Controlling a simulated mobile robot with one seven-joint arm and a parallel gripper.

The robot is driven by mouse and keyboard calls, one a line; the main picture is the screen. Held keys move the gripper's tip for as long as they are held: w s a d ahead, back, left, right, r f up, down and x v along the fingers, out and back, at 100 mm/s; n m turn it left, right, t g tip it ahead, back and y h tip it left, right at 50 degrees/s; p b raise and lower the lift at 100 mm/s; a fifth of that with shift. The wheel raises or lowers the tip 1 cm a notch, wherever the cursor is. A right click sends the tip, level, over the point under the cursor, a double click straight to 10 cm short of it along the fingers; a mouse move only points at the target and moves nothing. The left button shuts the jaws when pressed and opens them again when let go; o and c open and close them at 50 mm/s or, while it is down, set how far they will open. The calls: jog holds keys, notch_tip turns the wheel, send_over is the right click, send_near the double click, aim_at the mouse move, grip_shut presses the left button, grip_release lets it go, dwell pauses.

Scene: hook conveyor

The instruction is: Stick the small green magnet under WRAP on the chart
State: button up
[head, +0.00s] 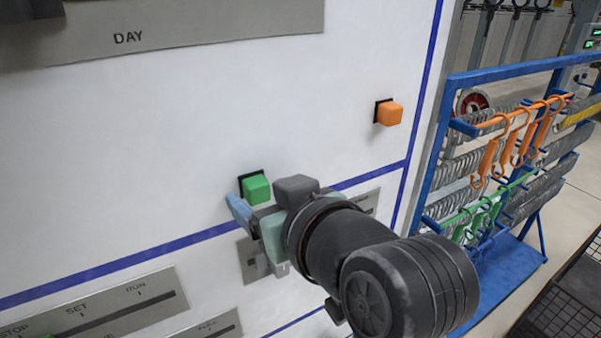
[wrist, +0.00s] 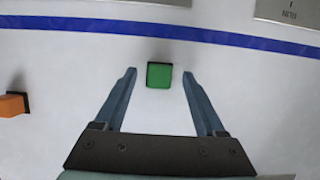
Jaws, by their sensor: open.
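The small green magnet (head: 257,189) is a green block on a black backing, stuck to the white chart (head: 200,120) just above a blue line. In the wrist view the green magnet (wrist: 160,75) lies between the tips of my gripper (wrist: 159,75), with a gap on both sides. My gripper (head: 240,207) is open and empty; in the head view it is close to the magnet, and my wrist hides part of the chart. The word WRAP cannot be made out in either view.
An orange magnet (head: 390,113) sits on the chart to the right, also in the wrist view (wrist: 14,104). Grey label plates (head: 110,309) with slider slots lie below. A blue rack (head: 500,160) with orange and green hooks stands right of the chart.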

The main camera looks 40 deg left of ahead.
jog(key=shift+w+a+f, duration=0.15)
jog(key=shift+a+f, duration=0.05)
jog(key=shift+a, duration=0.15)
grip_shut()
jog(key=c, duration=0.6)
grip_release()
grip_shut()
jog(key=shift+d, duration=0.2)
jog(key=s+d, duration=0.2)
jog(key=d, duration=0.4)
jog(key=shift+s, duration=0.35)
dwell(0.4)
